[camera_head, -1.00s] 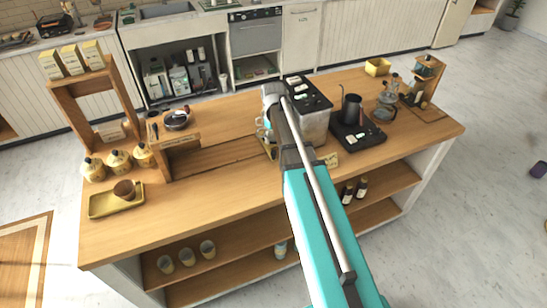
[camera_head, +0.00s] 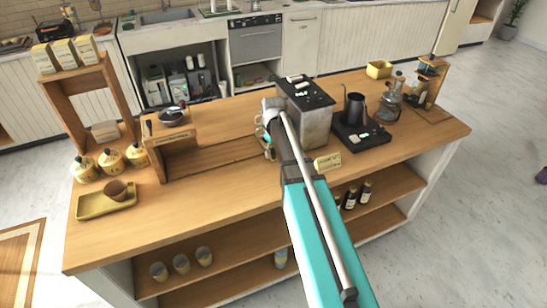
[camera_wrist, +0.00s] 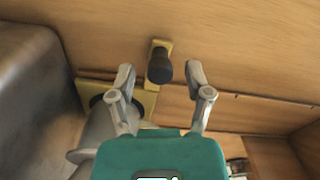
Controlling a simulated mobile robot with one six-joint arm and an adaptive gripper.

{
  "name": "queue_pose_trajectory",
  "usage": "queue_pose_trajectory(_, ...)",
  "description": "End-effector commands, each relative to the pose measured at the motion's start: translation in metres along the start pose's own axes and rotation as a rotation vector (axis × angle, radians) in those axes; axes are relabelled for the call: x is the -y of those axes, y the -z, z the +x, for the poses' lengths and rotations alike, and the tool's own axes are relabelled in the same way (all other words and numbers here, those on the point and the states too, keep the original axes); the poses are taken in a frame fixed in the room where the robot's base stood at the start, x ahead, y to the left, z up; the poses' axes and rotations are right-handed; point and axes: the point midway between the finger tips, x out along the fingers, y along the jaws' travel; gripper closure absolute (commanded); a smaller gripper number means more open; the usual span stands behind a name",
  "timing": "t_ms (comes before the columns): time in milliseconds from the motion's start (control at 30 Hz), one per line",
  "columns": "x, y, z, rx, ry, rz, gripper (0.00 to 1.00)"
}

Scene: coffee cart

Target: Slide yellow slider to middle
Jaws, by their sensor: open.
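A black knob on a small yellow base, which appears to be the yellow slider (camera_wrist: 160,66), shows in the wrist view just beyond my fingertips and between them. A pale wooden surface lies behind it. My gripper (camera_wrist: 164,78) is open, with one finger on each side of the knob and a visible gap to both. In the head view my gripper (camera_head: 264,141) is low over the counter, left of the grey box-shaped machine (camera_head: 316,126). My arm hides most of that spot, so the slider cannot be made out clearly there.
In the wrist view, a yellow plate (camera_wrist: 147,101) and a grey metal part (camera_wrist: 92,138) lie left of my gripper, with a dark metal wall further left. The wooden counter (camera_head: 215,210) is clear at the front. A black kettle (camera_head: 354,108) stands to the right.

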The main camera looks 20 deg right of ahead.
Motion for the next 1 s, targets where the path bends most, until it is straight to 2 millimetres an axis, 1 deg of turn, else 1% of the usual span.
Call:
queue_pose_trajectory(33,0.0000,0.0000,0.0059,0.000,0.000,0.000,0.35)
queue_pose_trajectory(200,0.0000,0.0000,0.0112,0.000,0.000,0.000,0.35)
queue_pose_trajectory(633,0.0000,0.0000,0.0122,0.000,0.000,0.000,0.35)
queue_pose_trajectory(667,0.0000,0.0000,0.0122,0.000,0.000,0.000,0.39)
queue_pose_trajectory(700,0.0000,0.0000,0.0122,0.000,0.000,0.000,0.46)
queue_pose_trajectory(767,0.0000,0.0000,0.0122,0.000,0.000,0.000,0.58)
queue_pose_trajectory(900,0.0000,0.0000,0.0122,0.000,0.000,0.000,0.84)
queue_pose_trajectory(1000,0.0000,0.0000,0.0122,0.000,0.000,0.000,1.00)
